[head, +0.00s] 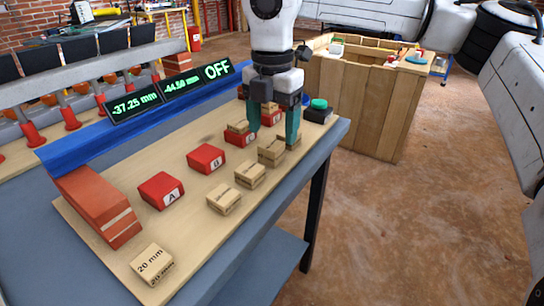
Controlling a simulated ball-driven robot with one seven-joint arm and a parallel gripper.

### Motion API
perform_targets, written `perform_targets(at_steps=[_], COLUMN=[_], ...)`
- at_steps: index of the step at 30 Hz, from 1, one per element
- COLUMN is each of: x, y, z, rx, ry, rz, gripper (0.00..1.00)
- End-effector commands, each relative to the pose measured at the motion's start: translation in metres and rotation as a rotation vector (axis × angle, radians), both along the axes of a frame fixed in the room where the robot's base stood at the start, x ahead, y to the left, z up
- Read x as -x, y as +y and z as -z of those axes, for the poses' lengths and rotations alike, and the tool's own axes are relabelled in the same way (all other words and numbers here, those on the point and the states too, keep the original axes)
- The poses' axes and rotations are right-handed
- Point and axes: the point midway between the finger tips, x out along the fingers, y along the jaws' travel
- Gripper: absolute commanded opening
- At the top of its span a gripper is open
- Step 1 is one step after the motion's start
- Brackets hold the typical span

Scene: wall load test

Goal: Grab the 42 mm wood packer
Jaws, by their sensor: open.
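Several wood packers stand in a row along the board's front edge. Only the nearest packer (153,263) has a readable label, 20 mm. The others (224,198), (250,174), (271,151) have marks too small to read, so I cannot tell which is the 42 mm wood packer. My gripper (274,124) points down over the far end of the board, its two teal fingers spread apart. Its right finger is close to the far packers in the row; I cannot tell whether it touches one. No packer shows clearly held between the fingers.
Red blocks A (161,190) and B (206,158) stand behind the packers, with more beyond, one bearing a packer (237,127). A brick stack (103,209) stands left. A black box with a green button (319,106) stands far right. Displays read -37.25 mm and OFF.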

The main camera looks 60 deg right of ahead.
Motion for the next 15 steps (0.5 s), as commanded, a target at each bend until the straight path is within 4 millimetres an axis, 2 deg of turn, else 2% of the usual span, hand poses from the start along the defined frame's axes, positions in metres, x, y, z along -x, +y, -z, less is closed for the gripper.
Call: perform_targets(at_steps=[5,12,15], x=[-0.001,-0.002,-0.002], y=[0.001,0.001,0.001], z=[0.016,0.049,0.053], rx=[-0.001,-0.001,0.0], ry=[0.001,0.0,-0.001], rz=[0.0,-0.002,-0.002], gripper=[0.74,0.74,0.74])
